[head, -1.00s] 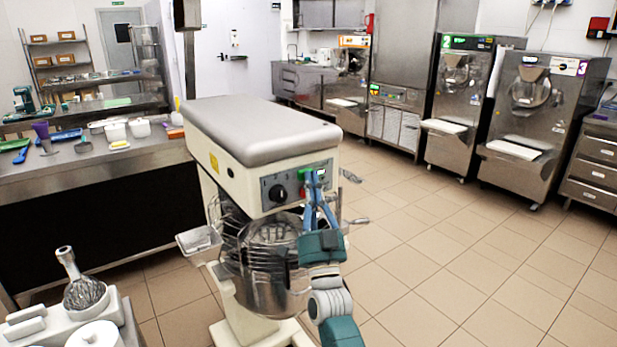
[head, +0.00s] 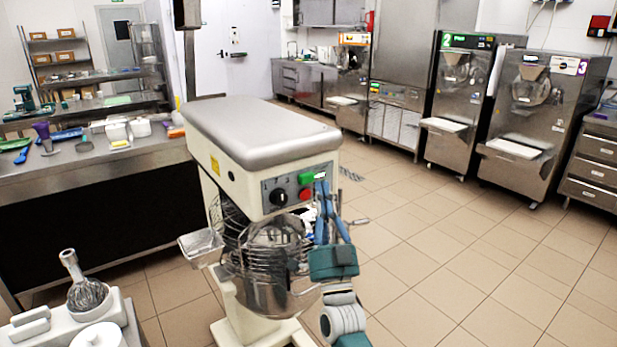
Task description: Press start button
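The planetary mixer (head: 262,130) stands in the middle of the head view, with a control panel on its front face. The panel has a green button (head: 306,178), which is the start button by its colour, a red button (head: 305,194) below it and a black dial (head: 278,196). My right gripper (head: 322,187) is in front of the panel, just right of the buttons, with its blue fingers pointing up and their tips together. It holds nothing visible. Both buttons show clear of the fingers. I cannot tell how far the tips are from the panel. My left gripper is not in view.
The mixer's wire guard and bowl (head: 270,265) are below the panel, close to my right gripper. A steel counter (head: 90,180) with utensils stands at the left. Batch freezers (head: 458,105) stand at the back right. The tiled floor between is clear.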

